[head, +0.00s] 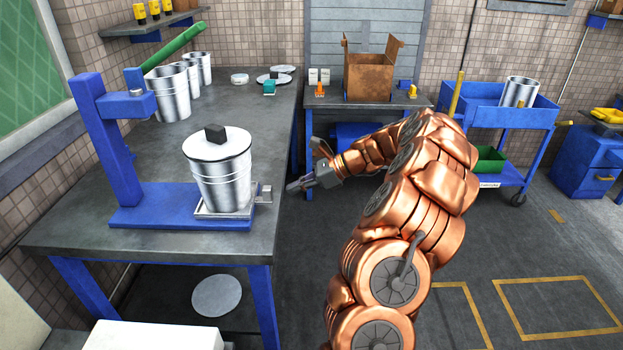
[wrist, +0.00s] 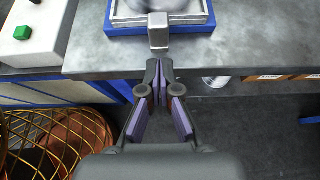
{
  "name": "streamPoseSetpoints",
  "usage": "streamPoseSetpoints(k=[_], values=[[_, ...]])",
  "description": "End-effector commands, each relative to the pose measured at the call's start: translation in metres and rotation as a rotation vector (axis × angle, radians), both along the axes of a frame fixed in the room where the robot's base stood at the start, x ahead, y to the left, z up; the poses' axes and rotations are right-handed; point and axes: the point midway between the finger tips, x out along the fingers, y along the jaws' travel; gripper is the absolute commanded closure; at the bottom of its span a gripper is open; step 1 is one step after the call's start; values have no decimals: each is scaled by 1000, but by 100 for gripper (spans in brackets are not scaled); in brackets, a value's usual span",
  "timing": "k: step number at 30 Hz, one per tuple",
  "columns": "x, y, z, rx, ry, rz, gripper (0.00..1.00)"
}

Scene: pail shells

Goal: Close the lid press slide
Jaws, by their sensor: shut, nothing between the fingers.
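The blue lid press (head: 118,145) stands on the left workbench, its upright at the left and a flat blue base on the bench. A metal slide plate (head: 213,213) on that base carries a silver pail (head: 224,185) with a white lid (head: 216,143) and a dark block on top. A small metal handle (head: 264,194) juts from the plate's right side, at the bench edge. The handle (wrist: 158,31) also shows in the wrist view, just ahead of my fingertips. My gripper (head: 291,187) is shut and empty, right of the handle and apart from it.
A back table carries an open cardboard box (head: 371,75). A blue cart (head: 505,105) stands at the right. A white box (wrist: 32,35) with a green button shows in the wrist view.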

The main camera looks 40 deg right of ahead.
Motion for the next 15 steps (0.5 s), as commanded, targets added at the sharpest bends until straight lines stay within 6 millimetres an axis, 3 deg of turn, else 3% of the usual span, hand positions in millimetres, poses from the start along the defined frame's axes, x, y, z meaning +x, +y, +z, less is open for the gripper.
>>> streamPoseSetpoints(k=[6, 15], values=[[18, 21, 3, 0, -1, 3, 100], [24, 28, 2, -2, -1, 0, 100]])
